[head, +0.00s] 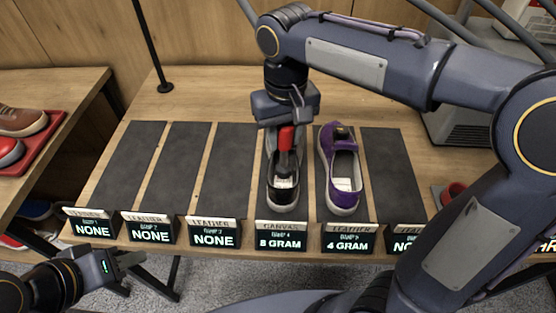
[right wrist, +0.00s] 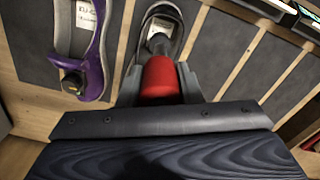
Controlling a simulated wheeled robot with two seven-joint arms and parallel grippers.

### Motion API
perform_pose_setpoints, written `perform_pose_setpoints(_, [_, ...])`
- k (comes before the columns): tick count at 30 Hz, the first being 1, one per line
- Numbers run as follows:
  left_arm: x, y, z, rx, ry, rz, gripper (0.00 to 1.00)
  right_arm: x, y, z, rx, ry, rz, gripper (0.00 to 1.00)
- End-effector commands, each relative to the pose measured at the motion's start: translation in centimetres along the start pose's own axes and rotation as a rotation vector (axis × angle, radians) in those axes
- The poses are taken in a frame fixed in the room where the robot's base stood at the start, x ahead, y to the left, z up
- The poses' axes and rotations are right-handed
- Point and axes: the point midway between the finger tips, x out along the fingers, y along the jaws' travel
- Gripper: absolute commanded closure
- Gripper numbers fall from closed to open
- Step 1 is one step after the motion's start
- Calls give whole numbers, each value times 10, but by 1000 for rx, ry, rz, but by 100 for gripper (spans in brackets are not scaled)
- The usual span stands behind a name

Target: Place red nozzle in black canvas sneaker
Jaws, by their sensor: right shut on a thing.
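The black canvas sneaker (head: 270,188) stands on a dark mat behind the sign reading canvas, 8 gram. My right gripper (head: 286,128) points down over it, shut on the red nozzle (head: 286,138). The nozzle is upright, and its dark lower end reaches into the sneaker's opening. In the right wrist view the red nozzle (right wrist: 159,80) sits between the two grey fingers, with the black sneaker (right wrist: 178,22) beyond it. Whether the tip touches the insole cannot be told. My left gripper (head: 118,264) is low at the left, away from the sneakers; its finger gap is unclear.
A purple sneaker (head: 343,175) stands close to the right, behind the 4 gram sign (head: 348,240). Empty dark mats (head: 175,170) lie to the left. Several small signs line the table's front edge. A red tray (head: 40,145) with shoes is on the left table.

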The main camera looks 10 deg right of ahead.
Motion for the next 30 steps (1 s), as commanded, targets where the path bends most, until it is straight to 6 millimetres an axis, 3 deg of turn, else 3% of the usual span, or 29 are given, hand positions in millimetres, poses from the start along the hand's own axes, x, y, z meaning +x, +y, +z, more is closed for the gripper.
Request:
perform_pose_setpoints(12, [4,-2,2,0,0,0,64,50,0,0,0,-1,0,100])
perform_pose_setpoints(25, [6,-3,3,0,0,0,64,57,0,0,-1,1,-1,100])
perform_pose_setpoints(26, [5,-2,3,0,0,0,64,56,0,0,-1,1,-1,64])
perform_pose_setpoints(30, [5,-2,3,0,0,0,64,55,0,0,-1,1,-1,46])
